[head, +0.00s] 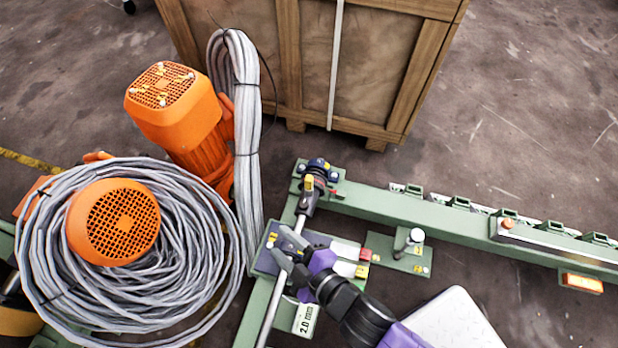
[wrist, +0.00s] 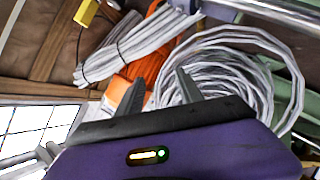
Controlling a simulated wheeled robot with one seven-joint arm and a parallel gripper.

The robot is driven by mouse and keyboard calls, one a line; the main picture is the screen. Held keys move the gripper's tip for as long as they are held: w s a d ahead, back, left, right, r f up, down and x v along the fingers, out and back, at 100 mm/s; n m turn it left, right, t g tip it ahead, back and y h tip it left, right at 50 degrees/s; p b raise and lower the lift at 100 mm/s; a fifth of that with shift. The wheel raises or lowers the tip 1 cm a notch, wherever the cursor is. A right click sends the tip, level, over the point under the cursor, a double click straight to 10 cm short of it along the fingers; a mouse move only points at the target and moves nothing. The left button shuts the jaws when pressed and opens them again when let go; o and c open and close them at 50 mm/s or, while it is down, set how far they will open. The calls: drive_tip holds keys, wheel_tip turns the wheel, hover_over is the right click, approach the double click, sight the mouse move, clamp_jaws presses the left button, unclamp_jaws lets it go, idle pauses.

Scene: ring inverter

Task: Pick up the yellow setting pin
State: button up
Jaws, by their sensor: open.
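A small yellow part (head: 308,182), which looks like the setting pin, stands at the ring and rod joint at the top of the green frame. A yellow piece (wrist: 87,12) also shows at the top left edge of the wrist view, cut off by the picture; I cannot tell if it is the same part. My gripper (head: 281,249) is over the green frame, below and to the left of the yellow part in the head view. In the wrist view my gripper (wrist: 156,92) has its two fingers apart with nothing between them.
Orange motors (head: 172,105) and a large grey cable coil (head: 190,255) are at the left. A wooden crate (head: 375,60) stands behind. A green rail (head: 450,214) runs right. A white panel (head: 455,322) is at the lower right.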

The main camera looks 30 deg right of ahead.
drive_tip(key=w+a+f+n+g+h+p, duration=0.2)
drive_tip(key=w+f+n+h, duration=0.15)
drive_tip(key=w+n, duration=0.35)
drive_tip(key=n+g+h, duration=0.1)
drive_tip(key=n+h, duration=0.7)
drive_tip(key=h, duration=0.1)
approach(308, 186)
drive_tip(key=w, duration=0.1)
drive_tip(key=w+d+f+p, duration=0.1)
drive_tip(key=shift+w+d+f, duration=0.1)
drive_tip(key=shift+w+f, duration=0.2)
drive_tip(key=shift+s+d+r+h, duration=0.15)
drive_tip(key=shift+s+d+h, duration=0.05)
drive_tip(key=shift+d+h, duration=0.1)
drive_tip(key=shift+d, duration=0.15)
drive_tip(key=shift+w+d+f+b, duration=0.5)
drive_tip(key=shift+w+f+b, duration=0.05)
drive_tip(key=shift+w+b, duration=0.05)
drive_tip(key=b+x, duration=0.1)
drive_tip(key=x, duration=0.2)
drive_tip(key=b+x, duration=0.2)
drive_tip(key=shift+w+d+r, duration=0.1)
drive_tip(key=shift+w+d, duration=0.2)
drive_tip(key=shift+w, duration=0.05)
